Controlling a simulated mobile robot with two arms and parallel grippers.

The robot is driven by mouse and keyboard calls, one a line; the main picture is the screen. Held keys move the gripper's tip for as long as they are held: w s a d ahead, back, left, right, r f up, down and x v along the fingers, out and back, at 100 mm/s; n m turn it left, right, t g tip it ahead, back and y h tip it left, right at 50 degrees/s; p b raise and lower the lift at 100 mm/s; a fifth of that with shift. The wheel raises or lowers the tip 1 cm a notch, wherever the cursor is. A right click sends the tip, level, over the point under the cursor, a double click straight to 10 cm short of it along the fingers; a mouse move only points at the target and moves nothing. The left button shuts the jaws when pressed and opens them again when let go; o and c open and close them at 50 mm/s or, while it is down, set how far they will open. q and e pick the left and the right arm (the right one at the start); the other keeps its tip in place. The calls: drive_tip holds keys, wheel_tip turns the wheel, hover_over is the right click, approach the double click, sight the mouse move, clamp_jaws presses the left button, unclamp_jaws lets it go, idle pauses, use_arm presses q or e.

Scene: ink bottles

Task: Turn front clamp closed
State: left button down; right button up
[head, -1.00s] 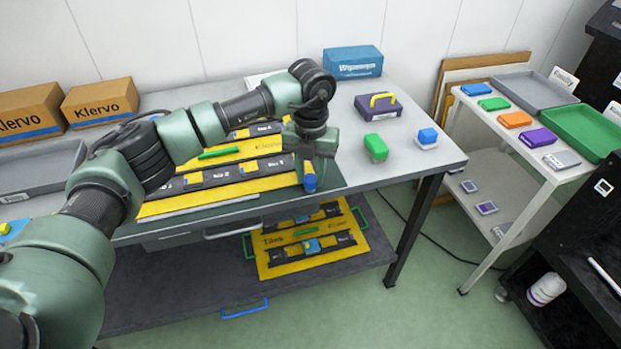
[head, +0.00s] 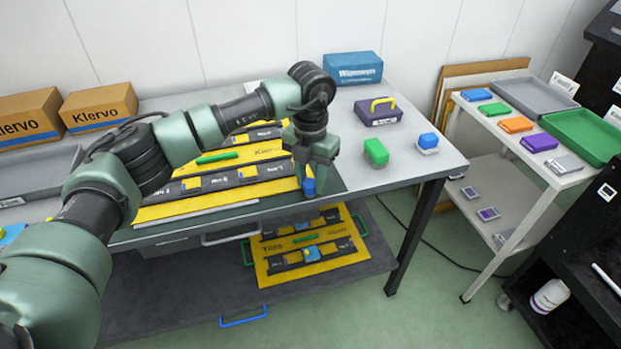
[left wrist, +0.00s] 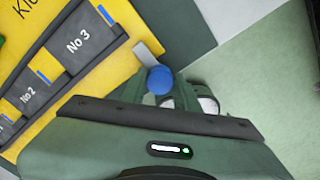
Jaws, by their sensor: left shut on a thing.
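The front clamp shows as a round blue knob (left wrist: 160,80) with a short grey bar (left wrist: 147,55) beside it, at the right end of the yellow fixture (left wrist: 100,105). In the head view the blue knob (head: 308,187) is partly hidden under my left gripper (head: 309,178). My left gripper (left wrist: 160,88) points down and is shut on the blue knob. The fixture's dark rail (head: 215,182) carries several labelled slots, with No 3 (left wrist: 78,45) nearest the clamp. My right gripper is not in view.
A green bottle (head: 376,152) and a blue-capped bottle (head: 428,142) stand right of the gripper. Behind them are a purple case (head: 378,112) and a blue box (head: 353,68). A second yellow fixture (head: 275,268) lies on the lower shelf. The table's front right corner is bare.

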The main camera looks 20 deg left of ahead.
sight(311, 183)
use_arm(q)
drive_tip(key=c, duration=1.1)
unclamp_jaws()
drive_tip(key=shift+o, duration=0.2)
wheel_tip(311, 183, up, 8)
drive_tip(key=shift+b, duration=0.45)
